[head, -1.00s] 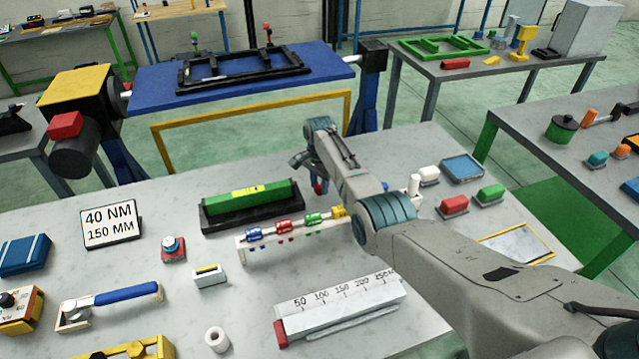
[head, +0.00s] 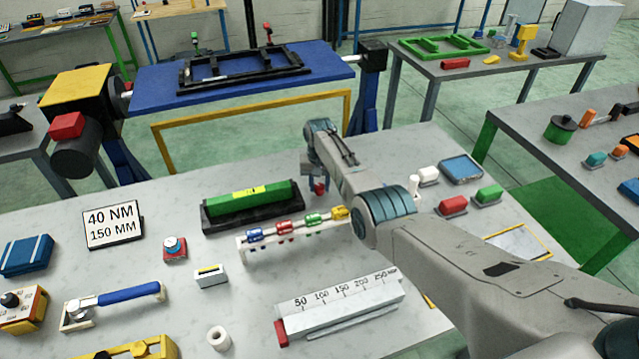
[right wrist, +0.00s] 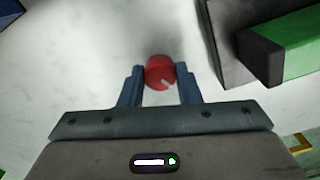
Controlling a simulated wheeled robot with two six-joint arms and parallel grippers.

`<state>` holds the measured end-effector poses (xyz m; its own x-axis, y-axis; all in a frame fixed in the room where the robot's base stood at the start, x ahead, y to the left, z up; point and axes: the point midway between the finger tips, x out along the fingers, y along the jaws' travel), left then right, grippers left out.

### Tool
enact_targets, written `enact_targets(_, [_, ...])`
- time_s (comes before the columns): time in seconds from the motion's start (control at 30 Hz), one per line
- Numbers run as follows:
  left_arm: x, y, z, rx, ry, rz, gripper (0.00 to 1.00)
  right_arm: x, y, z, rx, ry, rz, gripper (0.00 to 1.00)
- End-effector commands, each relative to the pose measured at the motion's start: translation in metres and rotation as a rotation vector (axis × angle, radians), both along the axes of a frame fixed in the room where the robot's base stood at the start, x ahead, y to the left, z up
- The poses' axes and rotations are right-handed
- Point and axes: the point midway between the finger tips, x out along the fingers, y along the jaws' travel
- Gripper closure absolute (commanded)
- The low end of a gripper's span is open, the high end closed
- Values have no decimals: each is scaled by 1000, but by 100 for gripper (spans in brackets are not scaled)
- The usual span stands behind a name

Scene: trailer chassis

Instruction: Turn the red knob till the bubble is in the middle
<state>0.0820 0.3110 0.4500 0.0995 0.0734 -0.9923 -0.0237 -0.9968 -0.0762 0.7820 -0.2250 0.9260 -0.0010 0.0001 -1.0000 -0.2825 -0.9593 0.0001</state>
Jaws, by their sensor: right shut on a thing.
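The red knob (head: 320,188) is at the right end of the green level (head: 275,194), mostly hidden by my right gripper (head: 314,177). In the right wrist view the round red knob (right wrist: 160,70) with a pale mark sits between the two fingers of my right gripper (right wrist: 160,84), which is shut on it. The green level lies on a black base (head: 225,221). Its yellow vial (head: 249,191) is on top; the bubble is too small to place surely. My left gripper is not in view.
A rack with several coloured pieces (head: 283,229) stands just in front of the level. A white ruled block (head: 340,303) lies nearer. A sign (head: 113,224) reading 40 NM, 150 MM stands left.

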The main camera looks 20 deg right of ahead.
Motion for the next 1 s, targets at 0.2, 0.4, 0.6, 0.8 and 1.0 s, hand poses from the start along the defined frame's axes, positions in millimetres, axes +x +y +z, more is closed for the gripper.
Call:
enact_targets(0.2, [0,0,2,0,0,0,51,1,0,2,1,-2,132,92])
enact_targets(0.4, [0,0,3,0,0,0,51,1,0,2,1,-2,202,92])
enact_targets(0.6, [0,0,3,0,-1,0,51,1,0,2,0,-3,231,92])
enact_targets(0.8, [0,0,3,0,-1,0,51,1,0,2,0,-4,234,92])
enact_targets(1.0, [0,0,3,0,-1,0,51,1,0,2,0,-4,234,68])
